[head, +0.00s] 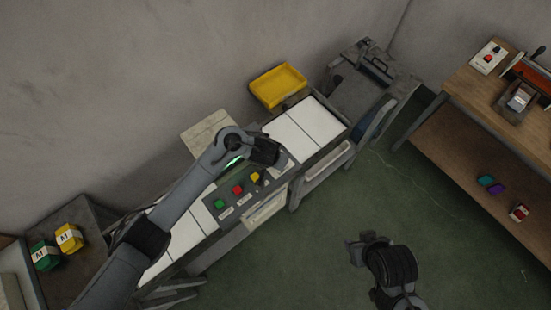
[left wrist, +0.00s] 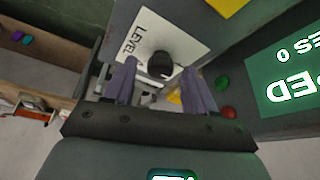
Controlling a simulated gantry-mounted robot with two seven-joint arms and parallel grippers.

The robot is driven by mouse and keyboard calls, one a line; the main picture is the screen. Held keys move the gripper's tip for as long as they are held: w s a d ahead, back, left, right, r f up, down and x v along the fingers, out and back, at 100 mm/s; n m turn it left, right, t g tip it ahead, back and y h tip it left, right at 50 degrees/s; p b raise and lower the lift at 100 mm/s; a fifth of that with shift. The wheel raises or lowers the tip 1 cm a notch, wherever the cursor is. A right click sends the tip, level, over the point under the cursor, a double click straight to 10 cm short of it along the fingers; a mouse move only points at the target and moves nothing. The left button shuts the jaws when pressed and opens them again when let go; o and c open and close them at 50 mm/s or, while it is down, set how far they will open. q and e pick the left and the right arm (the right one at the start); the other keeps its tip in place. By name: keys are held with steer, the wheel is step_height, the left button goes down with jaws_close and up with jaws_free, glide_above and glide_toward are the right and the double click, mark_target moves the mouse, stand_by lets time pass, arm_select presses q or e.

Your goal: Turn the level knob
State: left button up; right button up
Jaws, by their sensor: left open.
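The level knob (left wrist: 160,65) is a dark round knob on a white plate marked LEVEL (left wrist: 142,38) in the left wrist view. My left gripper (left wrist: 158,70) is open, its two purple-grey fingers apart, with the knob appearing between and just beyond the fingertips. I cannot tell whether they touch it. In the head view my left gripper (head: 268,153) is over the upper right end of the control panel (head: 208,217) and hides the knob. My right gripper (head: 360,246) hangs over the green floor, away from the machine; its jaws are unclear.
Green (head: 220,204), red (head: 238,189) and yellow (head: 254,177) buttons sit on the panel. A lit green screen (left wrist: 292,75) is beside the knob. A yellow tray (head: 278,85) stands behind the machine. A wooden workbench (head: 455,130) is at right; open floor lies between.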

arm_select(q)
steer(key=shift+f, duration=0.1)
steer(key=shift+c, duration=0.5)
steer(key=c, duration=0.9)
steer(key=shift+c, duration=0.2)
